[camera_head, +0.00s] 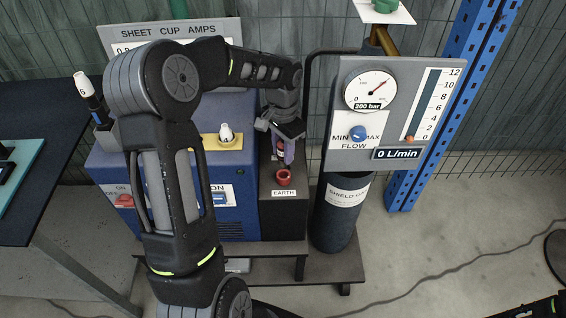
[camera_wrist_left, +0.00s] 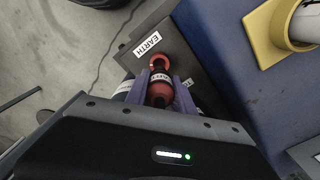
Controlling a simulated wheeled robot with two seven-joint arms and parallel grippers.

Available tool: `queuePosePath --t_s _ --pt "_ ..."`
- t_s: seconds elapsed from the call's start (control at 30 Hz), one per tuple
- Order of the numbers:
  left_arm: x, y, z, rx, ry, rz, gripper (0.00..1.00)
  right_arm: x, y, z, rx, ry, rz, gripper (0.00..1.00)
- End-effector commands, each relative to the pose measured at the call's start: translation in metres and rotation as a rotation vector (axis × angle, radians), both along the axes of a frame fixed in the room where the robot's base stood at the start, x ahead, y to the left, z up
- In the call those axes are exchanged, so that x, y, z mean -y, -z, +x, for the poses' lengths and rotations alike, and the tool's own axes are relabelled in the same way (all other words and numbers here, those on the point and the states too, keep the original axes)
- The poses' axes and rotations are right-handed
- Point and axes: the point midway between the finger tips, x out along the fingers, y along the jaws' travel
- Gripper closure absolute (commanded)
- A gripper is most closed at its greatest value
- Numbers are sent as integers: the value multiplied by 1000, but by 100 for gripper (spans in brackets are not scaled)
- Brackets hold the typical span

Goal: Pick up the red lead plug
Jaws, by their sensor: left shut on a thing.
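The red lead plug (camera_wrist_left: 160,90), with a white label around it, sits between the two purple fingers of my left gripper (camera_wrist_left: 161,88) in the left wrist view. The fingers are shut on it. In the head view my left gripper (camera_head: 285,152) points down above the dark EARTH panel, and a little of the red plug (camera_head: 281,147) shows beside the fingers. A red ring socket (camera_head: 284,177) is just below it, above the EARTH label; the ring (camera_wrist_left: 159,62) also shows beyond the plug in the wrist view. I cannot tell whether plug and ring touch.
The blue welding unit (camera_head: 240,210) stands left of the EARTH panel. A dark gas cylinder (camera_head: 335,235) and a grey gauge panel (camera_head: 345,140) stand close on the right. A white knob on a yellow plate (camera_head: 226,135) is left. A dark table (camera_head: 40,215) is far left.

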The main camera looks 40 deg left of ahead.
Motion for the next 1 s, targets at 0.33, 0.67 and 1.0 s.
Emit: queuePosePath --t_s 0.33,0.67,1.0 --pt "0 -34 0 -1 1 0 100 0 4 0 0 0 0 47" --pt "0 -33 0 -1 1 0 100 0 4 0 0 0 0 47" --pt "0 -35 0 -1 1 0 100 0 2 0 0 0 0 47"
